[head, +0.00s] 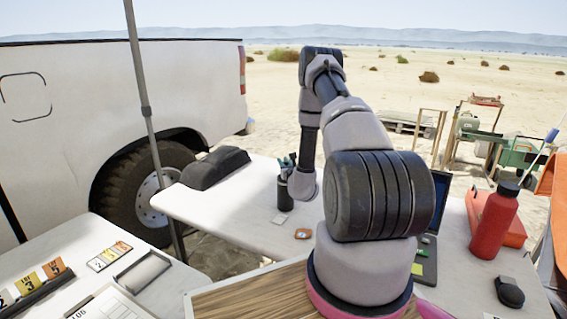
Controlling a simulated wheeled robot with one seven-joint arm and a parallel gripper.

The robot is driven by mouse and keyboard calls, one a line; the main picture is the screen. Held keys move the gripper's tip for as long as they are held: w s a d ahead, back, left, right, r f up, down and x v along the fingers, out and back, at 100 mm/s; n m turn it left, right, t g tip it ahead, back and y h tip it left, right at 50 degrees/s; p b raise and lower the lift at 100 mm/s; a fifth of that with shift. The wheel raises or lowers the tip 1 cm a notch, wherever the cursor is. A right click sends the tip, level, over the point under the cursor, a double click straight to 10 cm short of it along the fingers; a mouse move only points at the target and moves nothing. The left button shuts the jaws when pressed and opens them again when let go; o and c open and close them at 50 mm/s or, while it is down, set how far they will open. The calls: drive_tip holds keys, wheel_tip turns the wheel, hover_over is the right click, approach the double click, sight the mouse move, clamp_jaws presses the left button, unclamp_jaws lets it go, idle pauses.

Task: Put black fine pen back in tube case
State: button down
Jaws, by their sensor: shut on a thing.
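A dark upright cylinder (284,195) stands on the white table, left of my arm's wrist, with several pen-like things (284,164) sticking up from its top. It looks like the tube case, though I cannot be sure. I cannot make out the black fine pen among them or anywhere else. My arm reaches out over the table and its far links bend down to a wrist close beside the cylinder's right side. My gripper's fingers are hidden beyond the wrist, so what they hold does not show.
A dark padded bag (214,168) lies on the white table (220,213) at left. At right are a red bottle (494,222), an orange case (513,225) and a dark laptop (437,195). A thin pole (146,110) stands at left.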

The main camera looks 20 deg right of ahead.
drive_tip(key=c, duration=0.8)
unclamp_jaws()
drive_tip(key=shift+f, duration=0.1)
